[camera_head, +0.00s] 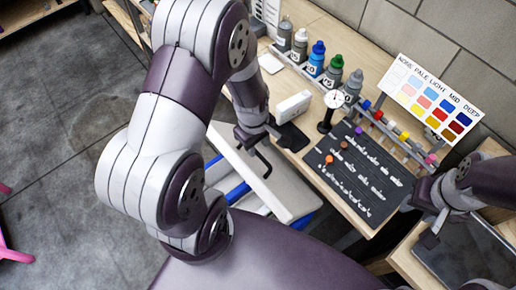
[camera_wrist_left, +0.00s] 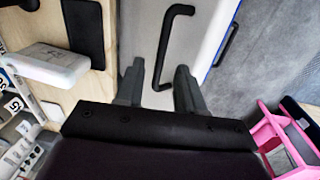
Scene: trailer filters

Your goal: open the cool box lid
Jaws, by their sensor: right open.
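The cool box has a white lid (camera_head: 285,187) with a black bar handle (camera_head: 265,163). Blue and white parts of the box (camera_head: 238,192) show below the lid's left edge; I cannot tell whether the lid is fully seated. My left gripper (camera_head: 257,140) is over the lid at the handle's far end. In the left wrist view its two fingers (camera_wrist_left: 159,82) are apart, with the near end of the handle (camera_wrist_left: 165,50) between them; contact is not clear. My right gripper (camera_head: 428,215) is open and empty at the right, away from the box.
A wooden bench (camera_head: 345,65) beyond the box holds several bottles (camera_head: 316,58), a dial gauge (camera_head: 334,100), a white carton (camera_head: 293,105), a dark labelled board (camera_head: 360,170) and a colour chart (camera_head: 435,98). A pink stool (camera_wrist_left: 285,140) stands on the floor.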

